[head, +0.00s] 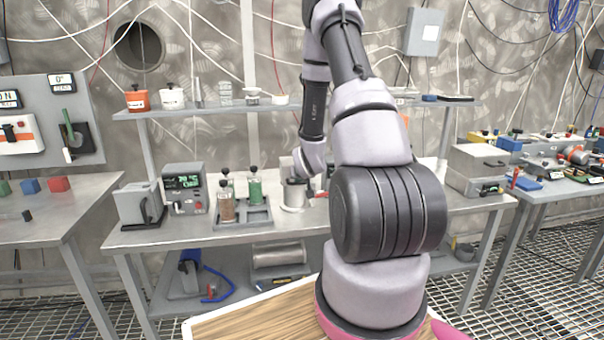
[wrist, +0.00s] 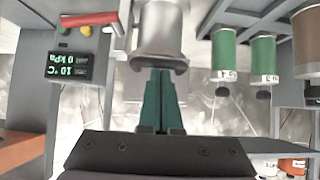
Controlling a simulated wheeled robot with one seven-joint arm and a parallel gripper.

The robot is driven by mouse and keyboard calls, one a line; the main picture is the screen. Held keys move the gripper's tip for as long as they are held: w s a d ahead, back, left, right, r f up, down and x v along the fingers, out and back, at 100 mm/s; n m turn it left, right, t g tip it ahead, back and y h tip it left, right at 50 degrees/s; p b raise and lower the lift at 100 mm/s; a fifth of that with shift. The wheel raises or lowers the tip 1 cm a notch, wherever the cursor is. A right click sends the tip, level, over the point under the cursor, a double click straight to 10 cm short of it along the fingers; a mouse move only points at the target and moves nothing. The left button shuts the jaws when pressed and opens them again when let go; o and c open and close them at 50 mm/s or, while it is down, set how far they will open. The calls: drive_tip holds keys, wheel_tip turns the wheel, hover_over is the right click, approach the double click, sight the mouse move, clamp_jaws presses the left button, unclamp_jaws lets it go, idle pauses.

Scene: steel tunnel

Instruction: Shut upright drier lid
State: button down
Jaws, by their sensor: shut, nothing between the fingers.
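The drier appears to be the grey unit with a kPa and °C display (wrist: 70,62) and a steel cylindrical chamber (wrist: 160,30). In the head view, the chamber (head: 295,194) stands upright on the middle bench, and my arm hides much of the unit behind it. The wrist view is upside down. There, the dark green fingers of my gripper (wrist: 160,75) are together and empty, right at the chamber's flared rim. I cannot tell whether they touch it. I cannot pick out the lid clearly or tell how far open it is.
A vial tray (head: 228,219) with brown and green vials stands left of the chamber; green vials (wrist: 224,50) also show in the wrist view. A second display box (head: 185,188) is further left. A shelf (head: 225,109) with small containers runs above the bench (head: 190,238).

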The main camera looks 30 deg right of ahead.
drive_tip(key=shift+s+a+f, duration=0.15)
drive_tip(key=shift+s+f, duration=0.25)
drive_tip(key=shift+f, duration=0.3)
drive_tip(key=shift+s+a+f, duration=0.1)
drive_tip(key=shift+s+f, duration=0.3)
drive_tip(key=shift+f, duration=0.25)
drive_tip(key=s+a+r, duration=0.1)
drive_tip(key=s+r, duration=0.3)
drive_tip(key=r, duration=0.2)
drive_tip(key=shift+s+a+r+t, duration=0.15)
drive_tip(key=shift+s+t, duration=0.15)
